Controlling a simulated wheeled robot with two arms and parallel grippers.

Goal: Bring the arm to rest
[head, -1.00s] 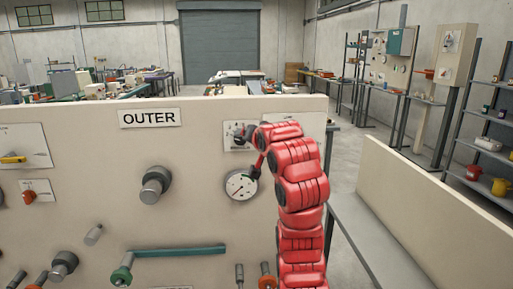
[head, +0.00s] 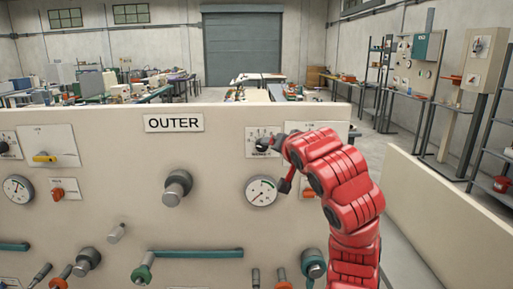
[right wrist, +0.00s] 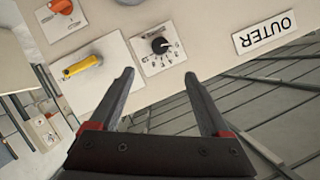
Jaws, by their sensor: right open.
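My right arm (head: 350,190) is red and rises at the right of the head view, in front of the beige panel (head: 110,205). Its upper end bends left towards the numbered dial (head: 262,145), above a round white gauge (head: 261,191). My left arm and gripper are not in view.
The OUTER label (head: 174,123) is on the panel. A yellow handle (right wrist: 82,67) and an orange switch (right wrist: 61,6) sit near the dial in the wrist view. Knobs and a teal bar (head: 195,253) project lower down. A low beige wall (head: 440,200) stands at right.

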